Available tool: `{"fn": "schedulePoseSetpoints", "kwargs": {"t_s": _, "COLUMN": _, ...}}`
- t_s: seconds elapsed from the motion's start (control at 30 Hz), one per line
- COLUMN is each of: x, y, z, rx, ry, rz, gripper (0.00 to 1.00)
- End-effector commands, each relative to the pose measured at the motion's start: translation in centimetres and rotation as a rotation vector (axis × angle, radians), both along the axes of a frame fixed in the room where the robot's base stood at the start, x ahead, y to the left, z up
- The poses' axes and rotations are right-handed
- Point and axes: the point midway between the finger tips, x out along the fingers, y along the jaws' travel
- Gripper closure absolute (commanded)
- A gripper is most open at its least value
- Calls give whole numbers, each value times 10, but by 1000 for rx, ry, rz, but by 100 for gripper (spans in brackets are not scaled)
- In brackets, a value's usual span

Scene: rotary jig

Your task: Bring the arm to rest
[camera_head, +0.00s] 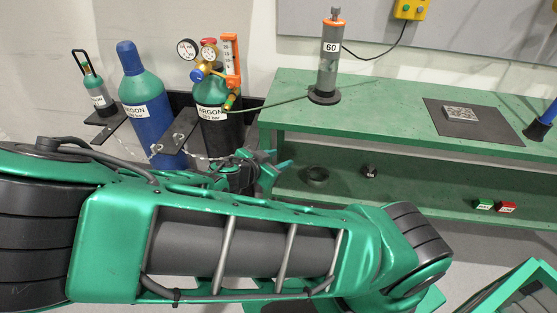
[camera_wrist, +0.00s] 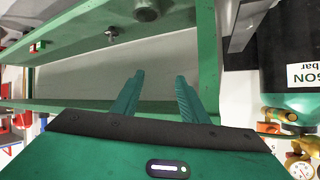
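My green arm stretches across the lower part of the head view, from the left edge to an elbow at right. My gripper (camera_head: 272,174) shows behind the arm, in front of the left end of the green bench (camera_head: 400,97). In the wrist view my gripper (camera_wrist: 159,76) has its two green fingers apart, with nothing between them. Past the fingers is the bench's lower level, seen upside down. The gripper holds nothing, and the arm partly hides it in the head view.
Left of the bench stand a blue argon cylinder (camera_head: 150,105), a small cylinder (camera_head: 97,90) and a dark-green cylinder with gauges (camera_head: 212,98). A flow tube (camera_head: 328,65) and a dark mat (camera_head: 480,125) are on top. A ring (camera_head: 317,177) and green and red blocks (camera_head: 507,207) lie on the lower shelf.

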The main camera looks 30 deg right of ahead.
Motion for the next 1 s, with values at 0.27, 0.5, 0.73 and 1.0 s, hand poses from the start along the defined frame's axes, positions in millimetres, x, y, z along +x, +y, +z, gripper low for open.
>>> {"fn": "schedulePoseSetpoints", "kwargs": {"t_s": 0.27, "x": -1, "y": -1, "z": -1, "rx": 2, "ry": 9, "rz": -2, "gripper": 60}}
{"fn": "schedulePoseSetpoints", "kwargs": {"t_s": 0.5, "x": -1, "y": -1, "z": -1, "rx": 2, "ry": 8, "rz": -3, "gripper": 60}}
{"fn": "schedulePoseSetpoints", "kwargs": {"t_s": 0.73, "x": -15, "y": -21, "z": -7, "rx": 35, "ry": 110, "rz": -60, "gripper": 60}}
{"fn": "schedulePoseSetpoints", "kwargs": {"t_s": 1.0, "x": -64, "y": -62, "z": -14, "rx": 186, "ry": 425, "rz": -159, "gripper": 60}}
